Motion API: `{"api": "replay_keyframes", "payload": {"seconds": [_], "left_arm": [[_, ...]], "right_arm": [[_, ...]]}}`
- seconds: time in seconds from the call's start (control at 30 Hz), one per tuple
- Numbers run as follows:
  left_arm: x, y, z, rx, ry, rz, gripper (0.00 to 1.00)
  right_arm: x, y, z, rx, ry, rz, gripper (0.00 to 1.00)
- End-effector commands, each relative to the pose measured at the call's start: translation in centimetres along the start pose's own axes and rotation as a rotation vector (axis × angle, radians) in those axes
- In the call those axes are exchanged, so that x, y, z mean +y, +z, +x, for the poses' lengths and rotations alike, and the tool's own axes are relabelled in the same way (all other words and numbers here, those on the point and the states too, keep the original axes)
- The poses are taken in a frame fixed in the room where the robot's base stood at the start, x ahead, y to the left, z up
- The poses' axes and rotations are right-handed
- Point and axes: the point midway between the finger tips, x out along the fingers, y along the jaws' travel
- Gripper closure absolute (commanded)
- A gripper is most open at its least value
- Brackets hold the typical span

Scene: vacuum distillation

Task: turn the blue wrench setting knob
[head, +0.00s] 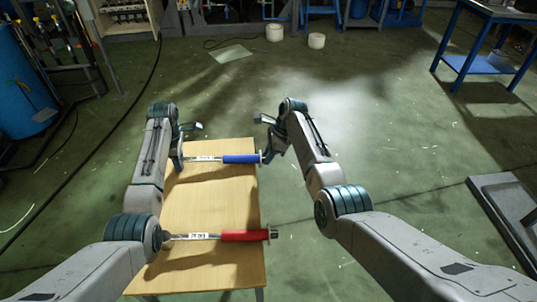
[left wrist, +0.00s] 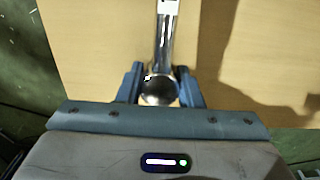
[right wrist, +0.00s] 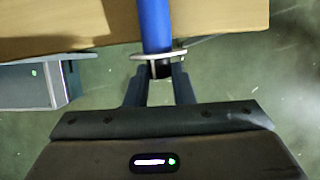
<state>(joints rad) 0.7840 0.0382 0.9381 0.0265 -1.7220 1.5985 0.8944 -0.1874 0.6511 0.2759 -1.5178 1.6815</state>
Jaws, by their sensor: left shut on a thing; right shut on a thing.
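The blue wrench (head: 240,159) lies across the far part of the wooden table, its blue handle to the right and its metal shaft and head to the left. My left gripper (left wrist: 160,85) is shut on the round metal head at the wrench's left end. My right gripper (right wrist: 158,85) is shut on the dark setting knob (right wrist: 160,69) at the handle's end, just past a pale flange (right wrist: 180,55). In the head view, my left gripper (head: 180,150) and my right gripper (head: 268,156) are at opposite ends of the wrench, and the fingertips are partly hidden.
A red-handled wrench (head: 245,235) lies across the near part of the wooden table (head: 210,205). Bare table separates the two wrenches. A blue table (head: 480,65) stands far right, and a grey platform (head: 510,205) is on the floor at right.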

Motion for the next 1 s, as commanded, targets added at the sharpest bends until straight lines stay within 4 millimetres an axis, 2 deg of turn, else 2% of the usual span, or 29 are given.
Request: {"api": "replay_keyframes", "payload": {"seconds": [0.7, 1.0], "left_arm": [[0.0, 0.1, -0.1, -0.001, 0.0, 0.002, 1.0], [0.0, 0.1, -0.1, -0.001, 0.0, 0.002, 1.0]], "right_arm": [[1.2, -0.1, 0.4, -0.014, -0.436, -0.132, 1.0], [1.4, -0.1, 0.5, -0.017, -0.543, -0.167, 1.0]]}}
